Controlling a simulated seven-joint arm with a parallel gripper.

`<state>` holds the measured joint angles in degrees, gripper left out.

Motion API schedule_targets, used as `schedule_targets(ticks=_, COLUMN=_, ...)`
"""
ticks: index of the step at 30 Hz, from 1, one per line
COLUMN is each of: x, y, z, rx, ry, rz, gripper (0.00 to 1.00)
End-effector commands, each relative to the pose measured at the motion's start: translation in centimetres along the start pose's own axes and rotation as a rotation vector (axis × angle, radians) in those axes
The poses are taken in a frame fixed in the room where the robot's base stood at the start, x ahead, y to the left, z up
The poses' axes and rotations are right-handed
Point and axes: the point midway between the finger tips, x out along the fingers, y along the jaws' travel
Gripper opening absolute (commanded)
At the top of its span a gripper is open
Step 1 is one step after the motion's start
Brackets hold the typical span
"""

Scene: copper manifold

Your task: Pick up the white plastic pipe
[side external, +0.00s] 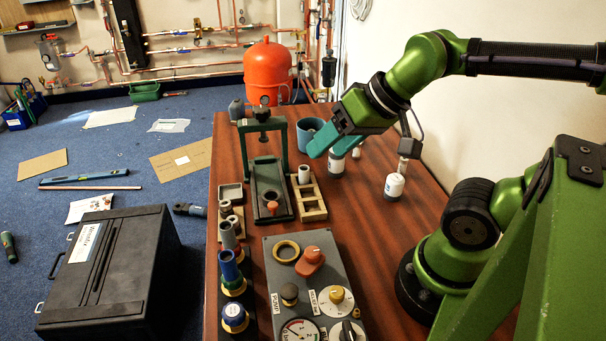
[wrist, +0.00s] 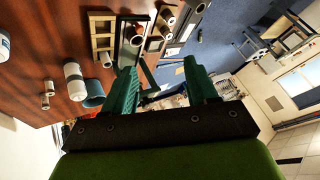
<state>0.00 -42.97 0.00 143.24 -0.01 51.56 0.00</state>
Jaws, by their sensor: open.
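A short whitish pipe (side external: 303,174) stands upright in the far end of a wooden tray (side external: 314,214) on the table. It is probably the white plastic pipe; the wrist view shows it small at the tray's end (wrist: 105,60). My gripper (side external: 320,146), with teal fingers, is above the table, up and to the right of the pipe in the side view. The wrist view shows my gripper (wrist: 160,86) with its fingers apart and nothing between them. The gripper does not touch the pipe.
A green press frame (side external: 262,140) stands left of the tray. A blue-grey cup (side external: 308,132) and white containers (side external: 395,186) stand behind and right. A grey control panel (side external: 312,262) and several pipe fittings (side external: 229,264) are nearer.

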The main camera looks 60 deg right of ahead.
Motion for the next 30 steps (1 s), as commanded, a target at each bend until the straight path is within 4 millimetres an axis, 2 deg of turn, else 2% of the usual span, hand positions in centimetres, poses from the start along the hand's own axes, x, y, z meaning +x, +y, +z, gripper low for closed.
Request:
schedule_targets(ticks=5, x=0.1, y=0.2, z=-0.1, rx=0.008, ry=-0.003, rz=0.006, gripper=0.58)
schedule_targets(ticks=8, x=1.0, y=1.2, z=-0.4, rx=0.047, ry=-0.033, rz=0.034, gripper=0.58)
schedule_targets(ticks=11, x=2.3, y=2.9, z=-1.9, rx=0.169, ry=-0.075, rz=0.074, gripper=0.58)
schedule_targets(ticks=14, x=3.9, y=5.5, z=-4.3, rx=0.486, ry=-0.115, rz=0.128, gripper=0.58)
schedule_targets(ticks=18, x=6.1, y=9.8, z=-7.6, rx=1.075, ry=-0.123, rz=0.22, gripper=0.58)
schedule_targets(ticks=24, x=8.1, y=14.9, z=-10.7, rx=1.818, ry=-0.056, rz=0.324, gripper=0.58)
schedule_targets(ticks=27, x=8.3, y=15.8, z=-11.7, rx=2.084, ry=-0.016, rz=0.342, gripper=0.58)
schedule_targets(ticks=30, x=8.1, y=15.8, z=-12.5, rx=2.257, ry=0.014, rz=0.333, gripper=0.58)
